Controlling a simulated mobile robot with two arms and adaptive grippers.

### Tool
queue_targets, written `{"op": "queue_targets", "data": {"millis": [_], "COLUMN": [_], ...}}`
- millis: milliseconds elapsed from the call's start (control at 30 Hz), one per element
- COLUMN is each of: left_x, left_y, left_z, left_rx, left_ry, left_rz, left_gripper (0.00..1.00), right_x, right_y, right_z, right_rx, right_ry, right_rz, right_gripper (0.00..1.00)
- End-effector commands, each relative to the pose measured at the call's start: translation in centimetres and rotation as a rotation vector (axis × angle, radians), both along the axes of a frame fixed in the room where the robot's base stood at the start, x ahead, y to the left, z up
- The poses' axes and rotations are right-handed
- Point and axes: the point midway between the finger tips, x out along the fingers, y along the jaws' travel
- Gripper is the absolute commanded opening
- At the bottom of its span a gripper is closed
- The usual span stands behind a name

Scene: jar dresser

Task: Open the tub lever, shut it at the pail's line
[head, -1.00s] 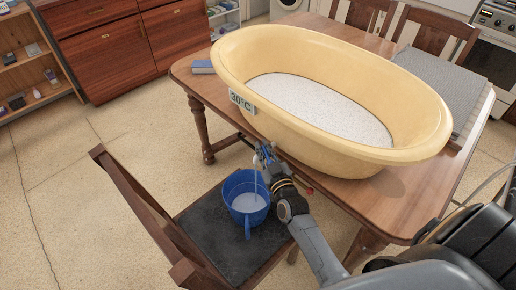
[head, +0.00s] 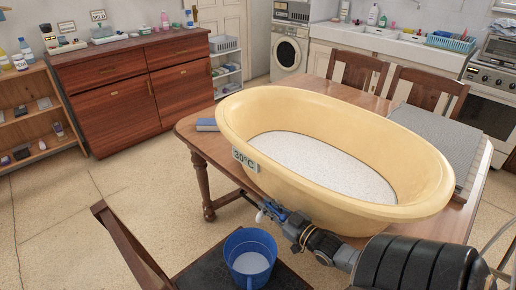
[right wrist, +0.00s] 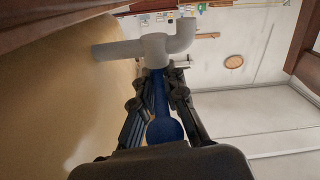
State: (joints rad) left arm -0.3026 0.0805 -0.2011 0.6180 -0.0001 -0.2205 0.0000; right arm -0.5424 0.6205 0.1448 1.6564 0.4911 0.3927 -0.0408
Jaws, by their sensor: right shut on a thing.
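The cream tub (head: 330,205) stands on the wooden table, with pale water inside. Its white tap (head: 260,216) sticks out low on the near side and also shows in the right wrist view (right wrist: 152,49). The blue lever (right wrist: 165,129) lies between the fingers of my right gripper (right wrist: 158,85), which is shut on it. In the head view my right gripper (head: 281,217) is at the tap. The blue pail (head: 233,272) stands on the chair below the tap and holds pale water. No stream shows from the spout now. The pail's line cannot be made out. My left gripper is not in view.
The dark chair seat (head: 205,268) carries the pail, and the chair's back (head: 128,248) rises at left. The table (head: 205,165) holds a blue book (head: 206,125) and a grey board (head: 440,140). The floor at left is clear.

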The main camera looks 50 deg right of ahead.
Motion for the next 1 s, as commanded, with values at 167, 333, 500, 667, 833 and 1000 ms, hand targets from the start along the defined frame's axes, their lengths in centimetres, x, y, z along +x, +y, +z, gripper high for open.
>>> {"op": "queue_targets", "data": {"millis": [167, 333, 500, 667, 833, 1000], "left_x": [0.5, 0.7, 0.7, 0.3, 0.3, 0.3], "left_y": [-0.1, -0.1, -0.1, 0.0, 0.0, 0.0], "left_z": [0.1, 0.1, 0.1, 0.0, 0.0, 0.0], "left_rx": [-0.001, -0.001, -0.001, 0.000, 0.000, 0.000], "left_ry": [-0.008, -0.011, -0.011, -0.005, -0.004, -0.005], "left_rz": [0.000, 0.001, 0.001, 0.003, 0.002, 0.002], "left_gripper": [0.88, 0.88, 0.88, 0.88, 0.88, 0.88], "right_x": [-0.1, -0.1, 0.0, -0.1, -1.4, -4.6], "right_y": [-0.2, -0.2, -0.1, -0.1, 0.0, 0.0], "right_z": [-0.1, -0.1, -0.1, -0.1, -0.2, -0.3], "right_rx": [-0.002, -0.002, -0.001, 0.000, 0.001, 0.001], "right_ry": [0.005, 0.004, 0.003, 0.002, 0.005, 0.008], "right_rz": [-0.004, -0.005, -0.003, -0.002, -0.003, -0.003], "right_gripper": [0.00, 0.27, 0.34, 0.34, 0.34, 0.34]}}
